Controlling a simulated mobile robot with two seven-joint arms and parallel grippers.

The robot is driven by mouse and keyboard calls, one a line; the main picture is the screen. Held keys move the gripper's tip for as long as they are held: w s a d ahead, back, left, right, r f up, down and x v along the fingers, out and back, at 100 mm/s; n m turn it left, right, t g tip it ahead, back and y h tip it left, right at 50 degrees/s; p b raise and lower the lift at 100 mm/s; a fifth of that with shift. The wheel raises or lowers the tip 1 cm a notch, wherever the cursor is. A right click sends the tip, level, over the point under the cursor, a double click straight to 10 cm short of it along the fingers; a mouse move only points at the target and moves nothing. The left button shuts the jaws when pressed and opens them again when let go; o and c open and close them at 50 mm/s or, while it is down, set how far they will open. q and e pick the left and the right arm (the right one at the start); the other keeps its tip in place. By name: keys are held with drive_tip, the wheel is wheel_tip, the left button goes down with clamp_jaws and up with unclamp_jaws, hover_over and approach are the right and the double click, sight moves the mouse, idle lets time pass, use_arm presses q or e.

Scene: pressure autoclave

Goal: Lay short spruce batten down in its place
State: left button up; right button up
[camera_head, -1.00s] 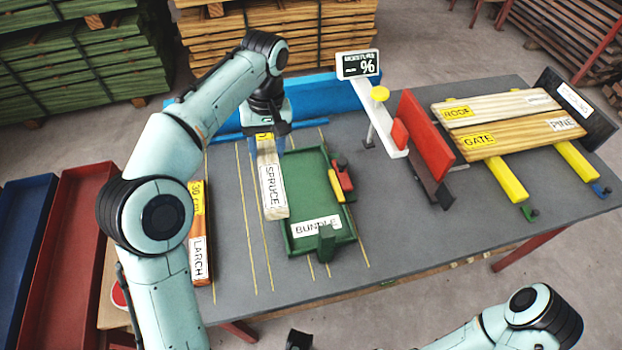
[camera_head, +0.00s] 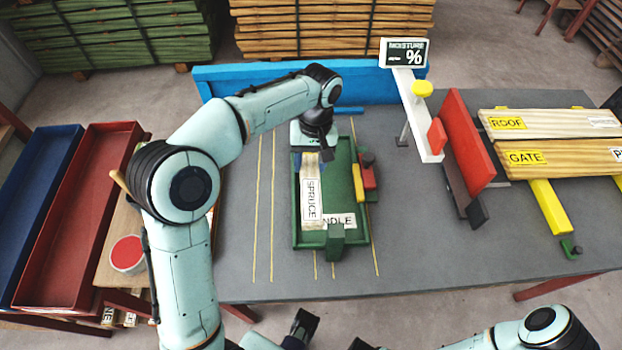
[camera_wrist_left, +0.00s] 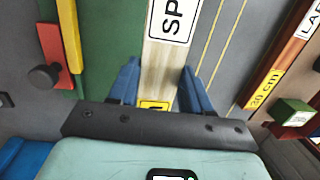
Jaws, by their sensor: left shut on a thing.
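My left gripper (camera_head: 311,162) is shut on the short spruce batten (camera_head: 312,203), a pale piece with a SPRUCE label and a yellow label near the jaws. In the left wrist view the batten (camera_wrist_left: 158,60) lies between the blue fingers (camera_wrist_left: 160,88). The batten is over the left part of the green BUNDLE tray (camera_head: 298,241), its near end covering part of the tray's label. I cannot tell whether it touches the tray floor. Dark parts at the bottom edge of the head view may be my right gripper; its jaws are unclear.
A red and yellow clamp-like piece (camera_head: 367,177) sits at the tray's right side. The moisture meter (camera_head: 404,54) and red upright board (camera_head: 468,140) stand further right. An orange larch batten (camera_wrist_left: 283,62) shows in the left wrist view. Grey table is clear in front of the tray.

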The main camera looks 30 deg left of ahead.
sight(315, 161)
use_arm(q)
drive_tip(key=shift+f+b, duration=0.45)
drive_tip(key=shift+f, duration=2.95)
drive_tip(key=shift+f, duration=0.15)
drive_tip(key=o, duration=1.2)
drive_tip(key=shift+c, duration=0.2)
drive_tip(key=r, duration=0.4)
drive_tip(key=w+r+p, duration=0.1)
drive_tip(key=r, duration=0.3)
drive_tip(key=r+p, duration=0.1)
drive_tip(key=r, duration=0.3)
drive_tip(key=shift+w+d+r, duration=0.15)
drive_tip(key=shift+w, duration=0.15)
